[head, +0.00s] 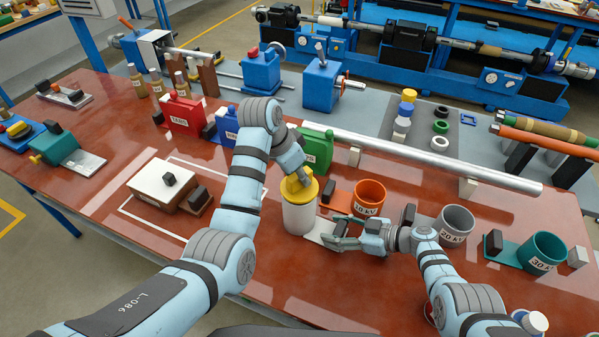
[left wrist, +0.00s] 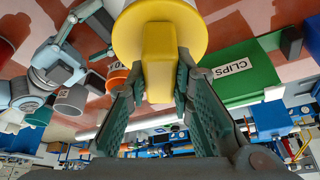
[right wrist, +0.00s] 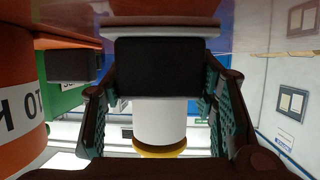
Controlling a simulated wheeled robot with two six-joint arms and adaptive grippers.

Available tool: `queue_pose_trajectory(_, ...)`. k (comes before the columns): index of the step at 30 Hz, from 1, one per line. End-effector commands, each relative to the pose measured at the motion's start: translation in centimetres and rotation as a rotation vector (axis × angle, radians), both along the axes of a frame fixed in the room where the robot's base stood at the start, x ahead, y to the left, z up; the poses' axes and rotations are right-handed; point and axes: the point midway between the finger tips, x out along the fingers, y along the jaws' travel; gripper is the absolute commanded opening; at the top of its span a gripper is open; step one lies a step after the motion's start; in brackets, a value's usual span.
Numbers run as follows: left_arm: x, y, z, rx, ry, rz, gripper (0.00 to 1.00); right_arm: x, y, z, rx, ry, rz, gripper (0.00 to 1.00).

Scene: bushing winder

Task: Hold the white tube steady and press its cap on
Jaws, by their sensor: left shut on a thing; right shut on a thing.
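The white tube (head: 299,218) stands upright on the table, left of the orange cup. Its yellow cap (head: 299,189) sits at the tube's mouth; I cannot tell whether it is fully seated. My left gripper (head: 297,176) comes from above and is shut on the cap's yellow block-shaped knob (left wrist: 159,60). My right gripper (head: 340,232) is low, right of the tube, shut on the black block handle (right wrist: 157,66) of the tube's white base plate (head: 321,233). In the right wrist view the tube (right wrist: 159,121) and cap (right wrist: 160,149) appear upside down behind that block.
An orange cup (head: 369,197), a grey cup (head: 456,224) and a teal cup (head: 543,252) stand to the right. A green CLIPS box (head: 318,148) is close behind the tube. A long silver bar (head: 430,155) lies behind the cups. A white-topped box (head: 165,182) sits left.

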Motion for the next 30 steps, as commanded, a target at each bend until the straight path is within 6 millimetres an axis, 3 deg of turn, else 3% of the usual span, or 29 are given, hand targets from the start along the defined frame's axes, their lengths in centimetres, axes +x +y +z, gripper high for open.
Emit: queue_pose_trajectory(30,0.00,0.03,-0.91,0.000,0.000,0.000,0.00,0.01,0.00,0.00,0.000,0.000,0.000,0.24)
